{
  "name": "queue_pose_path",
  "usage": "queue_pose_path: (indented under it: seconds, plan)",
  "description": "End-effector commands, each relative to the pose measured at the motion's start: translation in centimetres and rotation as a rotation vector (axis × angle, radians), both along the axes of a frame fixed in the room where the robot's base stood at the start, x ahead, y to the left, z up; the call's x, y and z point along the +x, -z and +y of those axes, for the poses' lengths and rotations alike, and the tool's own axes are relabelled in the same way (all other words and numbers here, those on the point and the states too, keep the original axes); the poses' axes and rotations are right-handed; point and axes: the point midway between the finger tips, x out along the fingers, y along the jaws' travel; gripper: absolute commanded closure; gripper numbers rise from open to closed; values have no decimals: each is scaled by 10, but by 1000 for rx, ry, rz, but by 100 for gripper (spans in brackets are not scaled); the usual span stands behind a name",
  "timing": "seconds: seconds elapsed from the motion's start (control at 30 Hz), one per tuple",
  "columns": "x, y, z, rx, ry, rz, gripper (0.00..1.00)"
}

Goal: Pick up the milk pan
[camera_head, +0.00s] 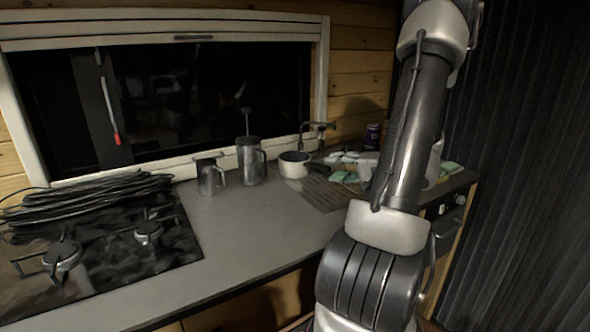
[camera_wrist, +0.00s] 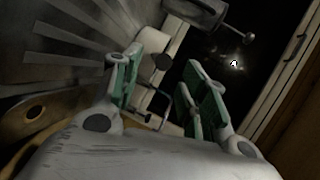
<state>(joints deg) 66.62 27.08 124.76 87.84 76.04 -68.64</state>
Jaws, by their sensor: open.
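The milk pan looks like the small pale pan (camera_head: 293,165) with a dark handle on the far part of the counter, by the tap, in the head view. In the wrist view a pale rounded shape with a dark round end (camera_wrist: 150,45) shows beyond my fingers; it is probably the pan and its handle. My gripper (camera_wrist: 163,88) is open, with green pads on both fingers and nothing held between them. The pan appears beyond the fingertips, apart from them.
A plunger pot (camera_head: 250,162) and a metal jug (camera_head: 210,177) stand left of the pan. The tap (camera_head: 318,134) is close behind it. A ribbed drainer (camera_head: 325,193) lies in front. A hob (camera_head: 100,250) and coiled cable (camera_head: 85,195) are left. The counter's middle is clear.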

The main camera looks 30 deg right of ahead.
Motion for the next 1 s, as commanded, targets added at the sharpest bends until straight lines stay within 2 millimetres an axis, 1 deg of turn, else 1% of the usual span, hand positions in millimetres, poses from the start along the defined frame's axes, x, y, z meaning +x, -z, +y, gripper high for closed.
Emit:
queue_pose_path:
  seconds: [0.3,0.4,0.5,0.67,0.77,0.9,0.93,1.0]
  plan:
    - [42,11,19,1,-5,3,57]
    - [52,13,22,0,-4,3,57]
    - [56,14,23,0,-4,3,57]
    - [56,14,23,0,-3,2,57]
    - [56,14,23,0,-3,2,73]
    - [55,14,23,0,-3,2,98]
    - [55,14,23,0,-3,2,100]
    - [55,14,23,0,-3,2,100]
